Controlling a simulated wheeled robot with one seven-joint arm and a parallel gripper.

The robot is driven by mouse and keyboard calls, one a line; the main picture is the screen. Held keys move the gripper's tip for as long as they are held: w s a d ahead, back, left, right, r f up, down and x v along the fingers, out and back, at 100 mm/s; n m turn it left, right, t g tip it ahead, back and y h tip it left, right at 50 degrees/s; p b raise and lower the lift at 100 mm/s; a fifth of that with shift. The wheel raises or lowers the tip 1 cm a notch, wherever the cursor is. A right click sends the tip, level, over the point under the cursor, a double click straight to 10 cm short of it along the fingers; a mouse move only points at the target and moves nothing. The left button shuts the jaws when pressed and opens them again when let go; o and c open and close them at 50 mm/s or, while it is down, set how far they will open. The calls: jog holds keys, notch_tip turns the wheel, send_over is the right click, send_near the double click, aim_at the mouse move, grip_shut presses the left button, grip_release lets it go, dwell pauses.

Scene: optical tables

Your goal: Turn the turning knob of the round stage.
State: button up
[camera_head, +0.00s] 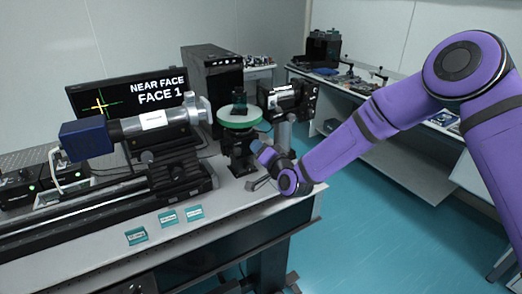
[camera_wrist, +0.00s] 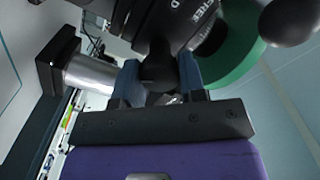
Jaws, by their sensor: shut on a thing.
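The round stage (camera_head: 238,122) has a white top and a green rim, and stands on a black mount at the right part of the table. Its green rim (camera_wrist: 238,55) also shows at the upper right of the wrist view. My gripper (camera_head: 259,149) reaches in from the right, just below and right of the stage. In the wrist view, its two blue fingers (camera_wrist: 160,78) are shut on the dark turning knob (camera_wrist: 158,70), one on each side. In the head view the knob is hidden by the gripper.
A silver tube instrument (camera_head: 155,128) on a black rail lies left of the stage. A black device on a post (camera_head: 290,103) stands close behind my gripper. A monitor (camera_head: 130,97) reads "NEAR FACE FACE 1". Small teal labelled blocks (camera_head: 167,218) lie on the front tabletop.

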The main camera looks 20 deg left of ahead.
dwell(0.3)
jog(key=o, duration=0.9)
jog(key=v, duration=1.1)
